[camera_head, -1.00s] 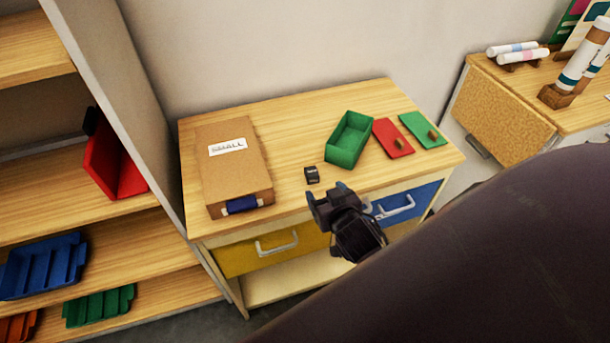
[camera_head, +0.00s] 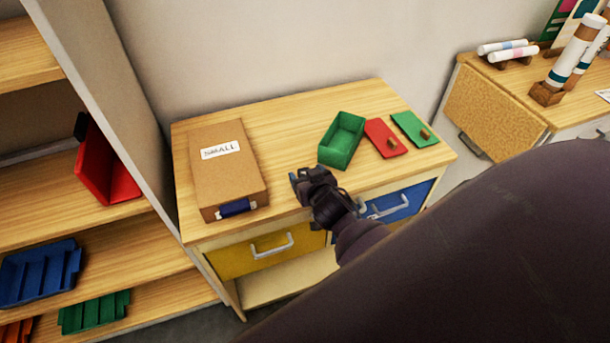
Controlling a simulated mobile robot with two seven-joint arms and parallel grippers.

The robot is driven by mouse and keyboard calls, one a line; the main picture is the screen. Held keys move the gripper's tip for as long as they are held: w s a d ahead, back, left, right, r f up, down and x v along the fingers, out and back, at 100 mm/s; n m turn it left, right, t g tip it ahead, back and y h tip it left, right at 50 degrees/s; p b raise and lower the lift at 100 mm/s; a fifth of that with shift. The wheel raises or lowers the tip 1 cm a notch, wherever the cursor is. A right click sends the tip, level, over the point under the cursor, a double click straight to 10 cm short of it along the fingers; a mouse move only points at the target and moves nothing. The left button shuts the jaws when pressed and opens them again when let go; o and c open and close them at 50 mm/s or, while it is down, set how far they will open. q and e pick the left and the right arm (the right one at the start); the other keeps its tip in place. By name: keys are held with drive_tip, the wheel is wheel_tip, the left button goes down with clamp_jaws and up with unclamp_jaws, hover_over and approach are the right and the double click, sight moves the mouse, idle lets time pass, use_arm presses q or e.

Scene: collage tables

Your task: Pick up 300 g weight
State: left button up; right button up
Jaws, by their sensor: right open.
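The small dark weight is hidden now; it stood on the wooden tabletop (camera_head: 270,120) where my right gripper now covers the view. My right gripper (camera_head: 302,181) is open. It is at the front part of the tabletop, between the cardboard box and the green bin, with its fingers over the weight's place. I cannot tell whether the weight is between the fingers. My left gripper is not in view.
A cardboard box (camera_head: 225,175) labelled SMALL lies left on the table. A green open bin (camera_head: 342,140), a red lid (camera_head: 384,139) and a green lid (camera_head: 414,129) lie to the right. Yellow (camera_head: 235,262) and blue (camera_head: 410,200) drawers are below. Shelves stand at left.

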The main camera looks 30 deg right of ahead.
drive_tip(key=shift+w+d+f, duration=0.1)
drive_tip(key=shift+w+f, duration=0.1)
drive_tip(key=shift+w, duration=0.15)
drive_tip(key=shift+r, duration=0.1)
drive_tip(key=c, duration=1.2)
